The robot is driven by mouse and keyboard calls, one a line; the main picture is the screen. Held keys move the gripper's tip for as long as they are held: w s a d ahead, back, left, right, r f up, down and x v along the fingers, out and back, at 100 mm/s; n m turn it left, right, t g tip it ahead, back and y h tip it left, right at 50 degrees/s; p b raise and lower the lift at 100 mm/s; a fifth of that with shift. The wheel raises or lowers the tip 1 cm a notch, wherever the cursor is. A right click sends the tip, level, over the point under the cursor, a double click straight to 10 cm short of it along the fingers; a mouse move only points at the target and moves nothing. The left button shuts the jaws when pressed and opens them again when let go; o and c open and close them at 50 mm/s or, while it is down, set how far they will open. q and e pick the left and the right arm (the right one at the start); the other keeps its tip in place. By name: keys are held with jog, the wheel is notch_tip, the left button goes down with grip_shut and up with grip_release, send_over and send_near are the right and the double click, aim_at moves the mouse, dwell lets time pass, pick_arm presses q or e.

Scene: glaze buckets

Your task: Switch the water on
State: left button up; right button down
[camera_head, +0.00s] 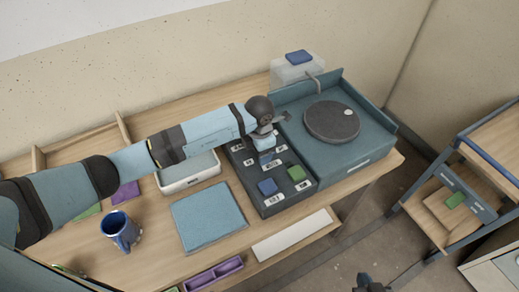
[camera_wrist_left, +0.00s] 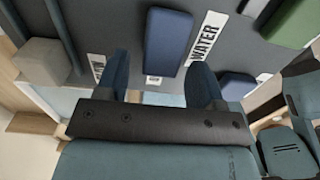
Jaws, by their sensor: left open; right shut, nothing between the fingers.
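The dark control panel (camera_head: 278,207) lies on the bench beside the wheel unit. It carries blue and green blocks and white labels. In the left wrist view, a label (camera_wrist_left: 206,40) reads WATER and stands just right of a long blue block (camera_wrist_left: 167,42). My left gripper (camera_wrist_left: 163,68) is open, its two blue fingers apart below that block, with nothing held. In the head view, my left gripper (camera_head: 266,152) is over the panel's far part and hides some of it. Whether it touches the panel is unclear. My right gripper (camera_head: 369,284) is shut and empty at the bottom edge.
A blue block (camera_head: 267,187) and a green block (camera_head: 297,173) sit on the panel's near part. The wheel unit (camera_head: 350,150) stands right of it. A light-blue board (camera_head: 208,215), a white tray (camera_head: 188,177) and a blue mug (camera_head: 121,231) lie to the left.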

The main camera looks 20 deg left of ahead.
pick_arm(q)
jog(key=c, duration=0.9)
jog(key=shift+a+f+b, duration=0.15)
jog(key=shift+f+b, duration=0.15)
jog(key=shift+b, duration=0.25)
jog(key=shift+c, duration=0.2)
jog(key=shift+s+r+t+h+b, duration=0.1)
jog(key=shift+t+h+b, duration=0.25)
jog(key=shift+t+h, duration=0.15)
jog(key=shift+r, duration=0.1)
jog(key=o, duration=0.9)
jog(key=shift+o, duration=0.2)
